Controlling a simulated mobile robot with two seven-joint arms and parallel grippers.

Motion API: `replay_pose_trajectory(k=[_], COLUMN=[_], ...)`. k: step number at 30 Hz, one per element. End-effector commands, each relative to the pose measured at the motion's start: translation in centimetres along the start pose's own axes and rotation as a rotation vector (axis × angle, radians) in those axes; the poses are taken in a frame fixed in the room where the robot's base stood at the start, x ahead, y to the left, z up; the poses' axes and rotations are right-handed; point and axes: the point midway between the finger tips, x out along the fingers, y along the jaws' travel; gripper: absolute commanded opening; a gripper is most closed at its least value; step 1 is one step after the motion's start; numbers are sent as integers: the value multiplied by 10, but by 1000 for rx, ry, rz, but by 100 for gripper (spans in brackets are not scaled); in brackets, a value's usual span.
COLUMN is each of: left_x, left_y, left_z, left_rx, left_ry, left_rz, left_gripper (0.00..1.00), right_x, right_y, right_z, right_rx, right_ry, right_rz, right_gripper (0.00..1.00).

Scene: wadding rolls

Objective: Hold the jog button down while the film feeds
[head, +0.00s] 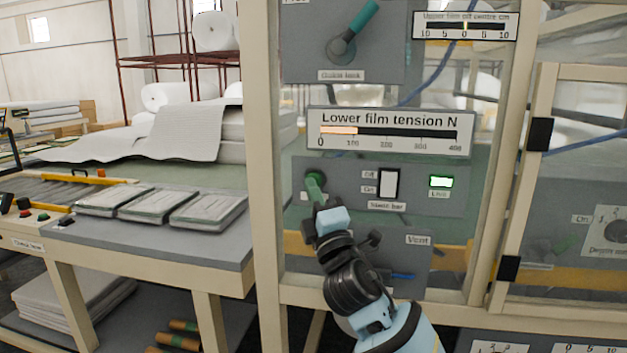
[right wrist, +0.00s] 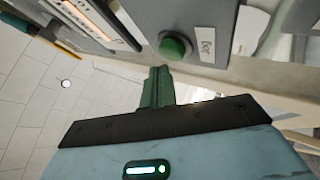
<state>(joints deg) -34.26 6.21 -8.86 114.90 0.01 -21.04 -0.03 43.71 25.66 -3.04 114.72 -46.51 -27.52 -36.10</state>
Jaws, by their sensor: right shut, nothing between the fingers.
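The film tension gauge (head: 390,133) reads a little over 100. My left gripper is out of view.
Right of the button are a rocker switch (head: 389,183) and a lit green lamp (head: 440,182). A lever (head: 341,50) is above and a vent panel (head: 405,262) below. A cream frame post (head: 265,150) stands left, beside a table with several wrapped pads (head: 208,211).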

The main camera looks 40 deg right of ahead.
Motion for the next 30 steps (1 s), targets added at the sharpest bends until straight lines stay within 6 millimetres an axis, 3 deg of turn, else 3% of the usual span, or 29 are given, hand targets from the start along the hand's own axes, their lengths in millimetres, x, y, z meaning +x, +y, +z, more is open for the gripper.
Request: replay_pose_trajectory(k=[11, 30], left_x=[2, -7], left_y=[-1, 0], left_z=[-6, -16], left_rx=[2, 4], left_ry=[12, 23], left_rz=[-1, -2], left_gripper=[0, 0], right_x=[-2, -35], right_y=[2, 26], right_z=[-2, -26], right_rx=[0, 1], right_ry=[1, 1], right_rz=[0, 1], right_gripper=[0, 0])
